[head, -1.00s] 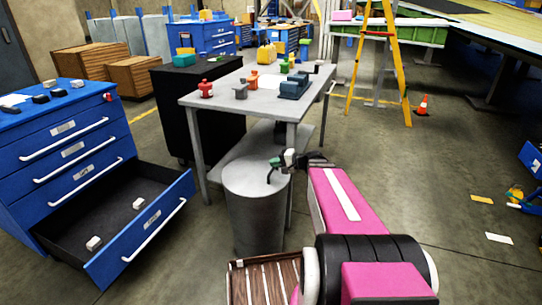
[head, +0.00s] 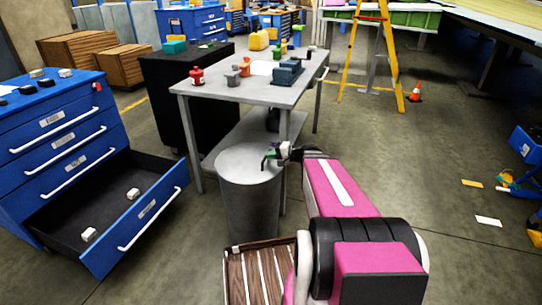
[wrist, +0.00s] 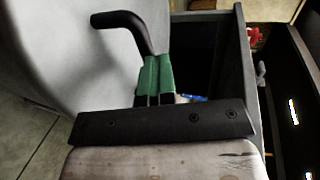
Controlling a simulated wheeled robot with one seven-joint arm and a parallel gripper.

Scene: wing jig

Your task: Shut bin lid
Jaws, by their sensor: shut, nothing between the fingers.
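The grey round bin (head: 249,205) stands at the middle of the head view, beside the workbench. Its flat round lid (head: 240,163) looks level on top of the bin; I cannot tell whether it sits fully down. My gripper (head: 270,153) is over the right edge of the lid. In the wrist view its green fingers (wrist: 154,82) are together with nothing between them. A black bent rod (wrist: 130,20) shows at the fingertips; I cannot tell whether it belongs to the lid or to my gripper. A pale curved surface fills the wrist view's left, probably the bin.
A grey workbench (head: 215,94) with small parts stands right behind the bin. A blue drawer cabinet (head: 60,140) at left has its bottom drawer (head: 110,205) pulled out. A slatted wooden box (head: 262,270) is in front. Open floor lies at right, with a yellow ladder (head: 385,45) beyond.

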